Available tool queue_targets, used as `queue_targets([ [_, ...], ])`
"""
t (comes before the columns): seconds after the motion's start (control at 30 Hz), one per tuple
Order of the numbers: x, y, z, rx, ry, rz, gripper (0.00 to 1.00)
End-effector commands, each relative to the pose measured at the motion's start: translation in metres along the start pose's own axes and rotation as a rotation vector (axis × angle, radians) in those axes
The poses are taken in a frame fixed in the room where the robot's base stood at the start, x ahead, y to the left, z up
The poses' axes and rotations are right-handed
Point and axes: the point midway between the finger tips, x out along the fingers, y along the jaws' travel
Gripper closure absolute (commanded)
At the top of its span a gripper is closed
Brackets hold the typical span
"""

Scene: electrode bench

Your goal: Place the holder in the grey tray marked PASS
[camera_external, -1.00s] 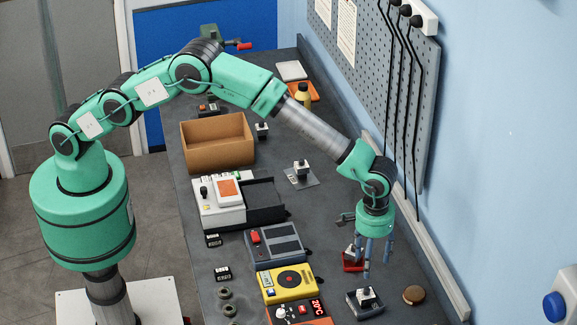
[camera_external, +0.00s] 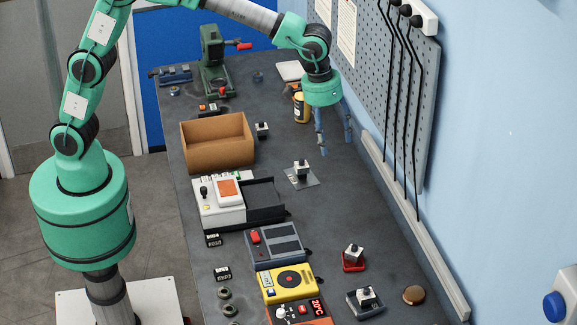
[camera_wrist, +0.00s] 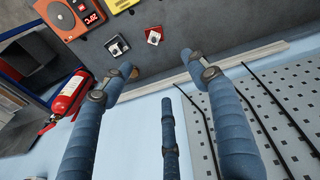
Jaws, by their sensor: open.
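Several small white-and-black holders are in the external view. One holder (camera_external: 354,249) stands in a red tray (camera_external: 352,266). Another holder (camera_external: 366,294) stands in a grey tray (camera_external: 374,313). A third holder (camera_external: 302,168) stands on a flat grey plate (camera_external: 306,184), and a fourth (camera_external: 262,129) stands beside the cardboard box. No PASS mark is readable. My gripper (camera_external: 336,142) is open and empty above the far right of the bench, well away from both trays. The wrist view shows its spread fingers (camera_wrist: 150,68), the grey tray (camera_wrist: 118,46) and the red tray (camera_wrist: 153,37).
A cardboard box (camera_external: 217,146), a white device (camera_external: 220,203), a grey device (camera_external: 275,246) and a yellow device (camera_external: 288,284) line the bench's left side. A yellow bottle (camera_external: 301,107) stands near my gripper. The pegboard wall (camera_external: 400,110) bounds the right.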

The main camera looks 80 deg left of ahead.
Motion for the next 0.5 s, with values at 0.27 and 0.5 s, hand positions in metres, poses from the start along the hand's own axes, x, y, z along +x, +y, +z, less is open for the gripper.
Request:
queue_targets([
  [0.27, -0.065, -0.073, 0.013, 0.047, 0.047, 0.023, 0.41],
  [0.5, -0.108, -0.135, 0.036, 0.09, 0.087, 0.035, 0.41],
])
